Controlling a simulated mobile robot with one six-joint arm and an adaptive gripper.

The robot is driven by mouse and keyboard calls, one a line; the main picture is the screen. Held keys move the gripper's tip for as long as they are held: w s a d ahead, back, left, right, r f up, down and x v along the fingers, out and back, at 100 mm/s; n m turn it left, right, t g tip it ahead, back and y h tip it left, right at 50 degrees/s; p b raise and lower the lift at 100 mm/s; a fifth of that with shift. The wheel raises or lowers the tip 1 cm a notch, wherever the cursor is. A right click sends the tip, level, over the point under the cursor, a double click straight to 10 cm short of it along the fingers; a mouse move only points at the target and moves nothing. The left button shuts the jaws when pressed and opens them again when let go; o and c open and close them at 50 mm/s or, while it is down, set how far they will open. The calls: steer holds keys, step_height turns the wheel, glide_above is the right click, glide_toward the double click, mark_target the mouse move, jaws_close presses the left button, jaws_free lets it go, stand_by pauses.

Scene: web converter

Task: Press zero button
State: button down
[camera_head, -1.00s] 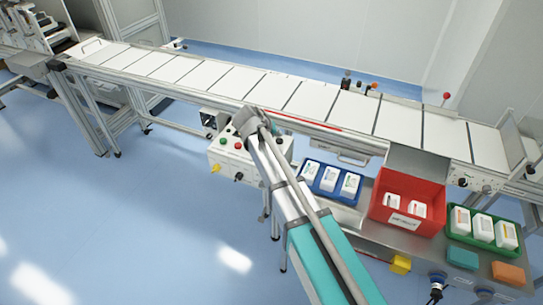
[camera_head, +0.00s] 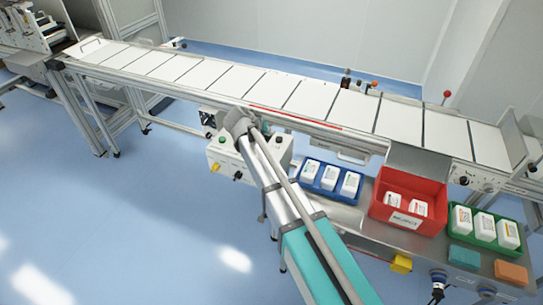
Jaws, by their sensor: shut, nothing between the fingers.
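A light grey control box (camera_head: 222,160) stands below the conveyor, left of centre. Its panel shows a green button (camera_head: 222,140), a yellow knob (camera_head: 215,167) and a black knob (camera_head: 237,176). No label on it is readable, so I cannot tell which button is zero. My arm crosses in front of the box and covers its middle and right part, including any buttons there. I cannot make out my gripper or its fingers in this view.
A long conveyor (camera_head: 273,90) with white panels runs above the box. On a steel shelf at right are a blue tray (camera_head: 305,181), a red bin (camera_head: 413,186) and a green tray (camera_head: 520,228), each holding white boxes. Open blue floor (camera_head: 140,220) lies left.

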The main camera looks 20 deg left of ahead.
steer(key=shift+f+b, duration=3.5)
steer(key=shift+f, duration=0.3)
steer(key=shift+f, duration=0.15)
steer(key=shift+f+b, duration=0.3)
steer(key=shift+b, duration=0.15)
steer(key=shift+f+b, duration=0.6)
steer(key=shift+r, duration=0.2)
steer(key=shift+r+p, duration=0.85)
steer(key=shift+p, duration=0.2)
step_height(320, 180, up, 5)
steer(key=p, duration=0.5)
